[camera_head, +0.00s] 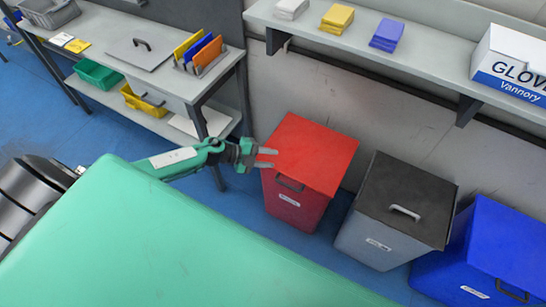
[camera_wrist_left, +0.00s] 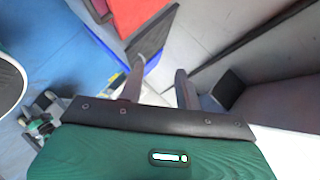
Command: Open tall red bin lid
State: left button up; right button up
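The tall red bin (camera_head: 293,207) stands on the floor against the wall, with its flat red lid (camera_head: 312,150) lying shut on top. A dark handle (camera_head: 290,184) is at its upper front. My left gripper (camera_head: 277,158) is open and empty, with its fingertips by the left edge of the lid; I cannot tell whether they touch it. In the left wrist view the two fingers (camera_wrist_left: 158,82) stand apart with nothing between them. A red surface shows at the top of that view, partly cut off. My right gripper is not in view.
A grey bin with a black lid (camera_head: 405,190) and a blue bin (camera_head: 485,250) stand to the right. A table (camera_head: 225,62) with folders is at the left. A wall shelf (camera_head: 400,62) runs above the bins. Blue floor shows between table and red bin.

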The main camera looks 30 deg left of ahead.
pick_arm(q)
jog(key=shift+p+v, duration=0.75)
jog(key=shift+v, duration=2.05)
jog(key=shift+s+f, duration=0.1)
